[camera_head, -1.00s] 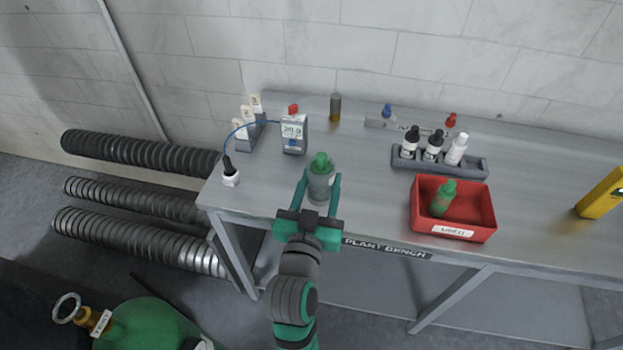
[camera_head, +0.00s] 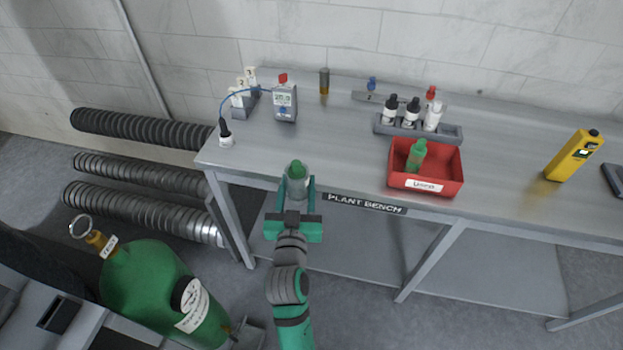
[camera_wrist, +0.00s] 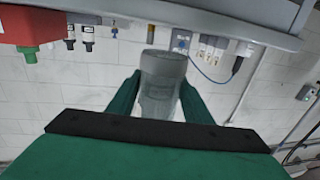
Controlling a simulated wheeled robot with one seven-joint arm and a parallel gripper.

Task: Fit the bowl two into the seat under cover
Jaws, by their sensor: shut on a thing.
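In the wrist view the vessel (camera_wrist: 162,80) stands between my two green fingers as a smoky cylinder. I cannot read a number on it. I cannot make out a seat or cover for it in these views.
The plant bench (camera_head: 330,150) carries a red bin (camera_head: 455,185) with a green bottle, a rack (camera_head: 445,135) of small bottles, a grey meter (camera_head: 285,103) and a yellow handheld device (camera_head: 575,155). A green tank (camera_head: 160,295) stands on the floor at lower left.

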